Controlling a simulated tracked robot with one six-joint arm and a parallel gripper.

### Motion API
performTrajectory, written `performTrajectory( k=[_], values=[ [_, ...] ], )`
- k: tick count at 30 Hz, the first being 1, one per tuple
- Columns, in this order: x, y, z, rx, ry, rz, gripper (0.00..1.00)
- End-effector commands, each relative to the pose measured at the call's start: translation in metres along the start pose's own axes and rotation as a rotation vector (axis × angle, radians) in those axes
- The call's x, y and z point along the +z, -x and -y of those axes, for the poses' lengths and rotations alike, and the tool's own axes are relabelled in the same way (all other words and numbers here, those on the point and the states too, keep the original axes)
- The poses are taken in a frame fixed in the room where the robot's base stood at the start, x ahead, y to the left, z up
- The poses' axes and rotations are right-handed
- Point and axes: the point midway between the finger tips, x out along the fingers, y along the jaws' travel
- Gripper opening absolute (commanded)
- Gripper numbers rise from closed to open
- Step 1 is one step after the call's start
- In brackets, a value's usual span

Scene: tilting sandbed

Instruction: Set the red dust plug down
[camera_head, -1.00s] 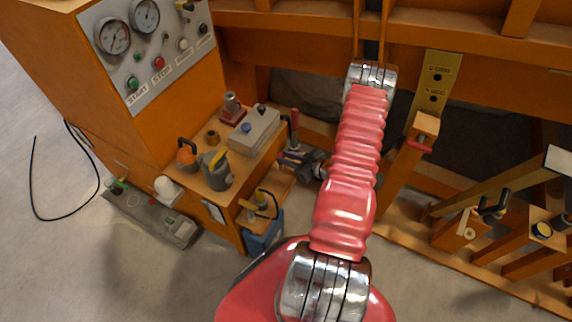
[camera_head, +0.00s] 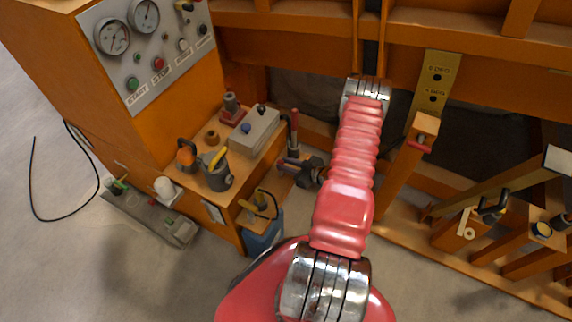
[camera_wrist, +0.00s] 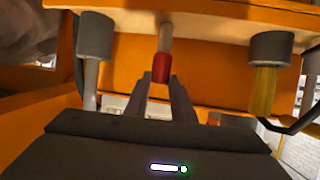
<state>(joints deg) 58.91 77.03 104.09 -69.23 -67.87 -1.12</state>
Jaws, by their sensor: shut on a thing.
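The red dust plug (camera_wrist: 161,69) is a short red cylinder in the middle of the wrist view. The two dark fingers of my gripper (camera_wrist: 162,88) reach up to it from below and are shut on it. A pale rod (camera_wrist: 166,37) stands directly above the plug, in line with it. I cannot tell whether plug and rod touch. In the head view my dark gripper (camera_head: 302,170) is just right of the orange bench (camera_head: 245,172), low beside its edge. The plug is not clearly visible there.
In the wrist view a grey-collared post (camera_wrist: 94,36) stands left and a yellow rod (camera_wrist: 264,92) right, both close by. In the head view, the bench top holds a grey box (camera_head: 253,130) and a grey can (camera_head: 217,174). An orange frame (camera_head: 300,50) stands behind.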

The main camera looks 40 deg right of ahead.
Motion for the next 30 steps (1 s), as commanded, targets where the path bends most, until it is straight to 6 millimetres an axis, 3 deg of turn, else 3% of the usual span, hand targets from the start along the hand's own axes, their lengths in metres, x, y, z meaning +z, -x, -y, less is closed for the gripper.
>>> performTrajectory(
  k=[6, 7, 14, 25, 30],
  values=[
    [0.002, -0.001, 0.000, 0.000, 0.000, 0.000, 0.01],
    [0.002, -0.001, 0.000, 0.000, 0.000, 0.000, 0.24],
    [0.002, -0.001, 0.000, 0.000, 0.000, 0.000, 0.41],
    [-0.001, 0.002, -0.001, 0.002, 0.000, 0.000, 0.41],
    [0.000, 0.018, -0.002, 0.004, -0.001, 0.000, 0.41]
  ],
)
